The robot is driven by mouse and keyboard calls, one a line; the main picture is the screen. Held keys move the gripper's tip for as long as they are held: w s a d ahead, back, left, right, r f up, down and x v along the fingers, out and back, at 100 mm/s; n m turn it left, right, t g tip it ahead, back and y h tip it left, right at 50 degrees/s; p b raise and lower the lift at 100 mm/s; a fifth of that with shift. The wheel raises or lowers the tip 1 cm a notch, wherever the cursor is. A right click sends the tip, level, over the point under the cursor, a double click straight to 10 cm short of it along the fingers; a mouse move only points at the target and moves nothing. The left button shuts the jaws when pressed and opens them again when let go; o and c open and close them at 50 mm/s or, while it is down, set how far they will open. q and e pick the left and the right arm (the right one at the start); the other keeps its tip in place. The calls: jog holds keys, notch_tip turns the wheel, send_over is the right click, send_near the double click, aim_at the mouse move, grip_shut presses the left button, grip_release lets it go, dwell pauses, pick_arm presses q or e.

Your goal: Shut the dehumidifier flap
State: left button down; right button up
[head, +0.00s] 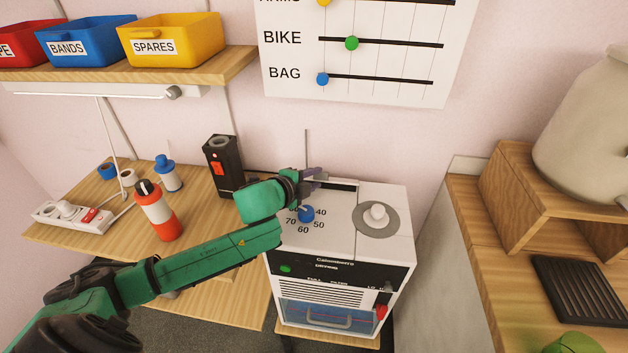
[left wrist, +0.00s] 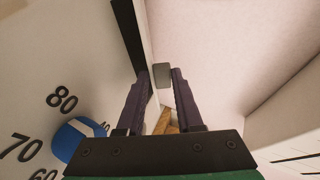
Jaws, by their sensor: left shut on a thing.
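The white dehumidifier (head: 390,205) stands below the wall chart, its top bearing a blue dial (head: 306,214) with numbers and a round grey-and-white knob (head: 377,216). A dark slot (head: 343,187) lies along the back of its top. My left gripper (head: 318,175) is over this back edge, partly hidden by its own wrist. The tab appears to belong to the flap, whose angle I cannot tell. My right gripper is not in view.
A black box (head: 222,168), a red-and-white bottle (head: 157,212) and a power strip (head: 72,217) are on the left table. A wooden shelf unit (head: 510,185) stands at the right. The wall is close behind the dehumidifier.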

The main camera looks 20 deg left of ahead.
pick_arm(q)
jog(key=c, duration=0.7)
grip_release()
jog(key=shift+a, duration=0.1)
jog(key=shift+s+a+r, duration=0.1)
jog(key=shift+s+r, duration=0.05)
jog(key=shift+s, duration=0.15)
jog(key=v, duration=0.7)
jog(key=shift+s+r+b, duration=0.15)
jog(key=shift+s+b, duration=0.15)
jog(key=shift+s, duration=0.05)
jog(key=p+v, duration=0.4)
jog(key=v, duration=0.2)
jog(key=shift+r, duration=0.2)
jog(key=shift+c, duration=0.2)
